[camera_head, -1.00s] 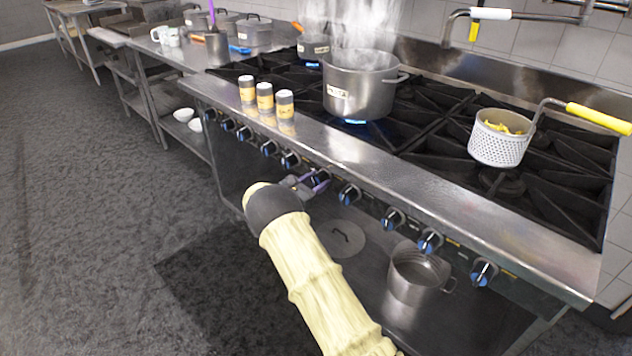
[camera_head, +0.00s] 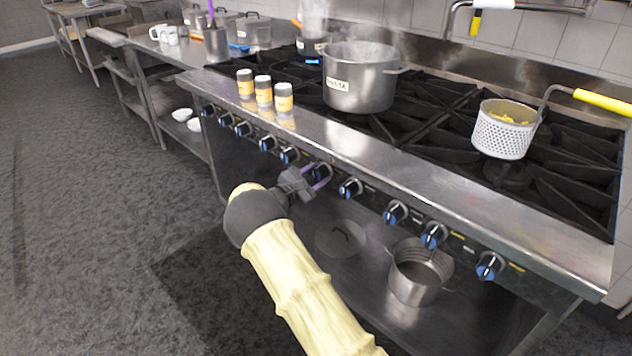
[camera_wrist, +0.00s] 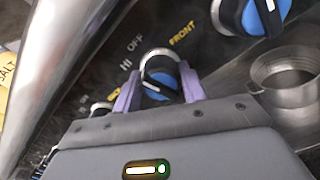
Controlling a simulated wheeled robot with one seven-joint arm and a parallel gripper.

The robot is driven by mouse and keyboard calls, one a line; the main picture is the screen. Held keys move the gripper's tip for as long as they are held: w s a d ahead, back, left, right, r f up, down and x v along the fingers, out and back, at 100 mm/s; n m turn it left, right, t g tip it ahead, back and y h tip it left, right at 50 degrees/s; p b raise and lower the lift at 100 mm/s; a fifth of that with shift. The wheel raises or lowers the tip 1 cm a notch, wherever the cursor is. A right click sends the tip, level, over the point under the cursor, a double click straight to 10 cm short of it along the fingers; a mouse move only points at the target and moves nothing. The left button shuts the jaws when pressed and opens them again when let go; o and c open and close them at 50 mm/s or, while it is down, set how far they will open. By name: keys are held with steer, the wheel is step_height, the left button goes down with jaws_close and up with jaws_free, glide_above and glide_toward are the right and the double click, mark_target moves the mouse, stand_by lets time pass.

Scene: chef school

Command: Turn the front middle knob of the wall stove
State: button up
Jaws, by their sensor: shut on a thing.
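The wall stove (camera_head: 420,165) has a row of black-and-blue knobs along its steel front. My gripper (camera_head: 320,180) reaches a knob (camera_head: 322,169) near the middle of that row. In the wrist view my gripper's purple fingers (camera_wrist: 158,90) are shut on this knob (camera_wrist: 160,72), one on either side. The knob is black with a light pointer and a blue face. The words OFF, HI and FRONT show on the panel around it. In the head view the fingers partly hide the knob.
A steel pasta pot (camera_head: 360,85) stands on the burners, with three shakers (camera_head: 264,92) on the front ledge. A strainer basket (camera_head: 503,135) sits at right. Another knob (camera_head: 350,188) is close to my gripper on the right. A pot (camera_head: 415,275) stands on the lower shelf.

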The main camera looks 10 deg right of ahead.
steer(key=shift+f+m+b, duration=0.1)
steer(key=shift+m+b, duration=1.15)
steer(key=shift+m, duration=0.35)
steer(key=o, duration=1)
steer(key=shift+c, duration=0.2)
steer(key=shift+s+a, duration=0.1)
steer(key=p+v, duration=0.1)
steer(key=v, duration=1.6)
steer(key=shift+p, duration=0.35)
steer(key=shift+s, duration=0.1)
